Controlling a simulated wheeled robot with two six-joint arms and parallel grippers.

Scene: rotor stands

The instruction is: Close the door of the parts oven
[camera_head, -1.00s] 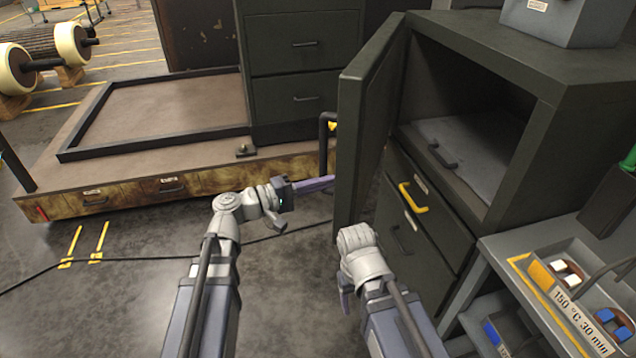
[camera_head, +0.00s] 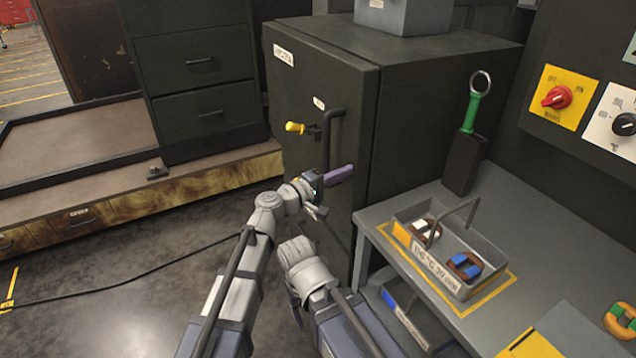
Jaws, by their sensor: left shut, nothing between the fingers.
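The parts oven (camera_head: 440,105) is the dark green cabinet in the middle. Its door (camera_head: 300,85) now lies across the front opening and hides the inside. A dark line runs down the door's right edge; I cannot tell whether the door is fully flush. The door carries a dark bar handle (camera_head: 334,135) and a yellow-tipped latch lever (camera_head: 296,128). My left gripper (camera_head: 345,173) is shut and empty, in front of the door just below the handle; contact is unclear. My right gripper (camera_head: 294,308) is low, nearer to me, its fingers mostly hidden behind its wrist.
A grey bench (camera_head: 400,208) stands at the right with a grey tray (camera_head: 440,270) of wound parts and a green-handled tool (camera_head: 470,115) in a dark holder. A control panel with a red knob (camera_head: 556,97) is behind.

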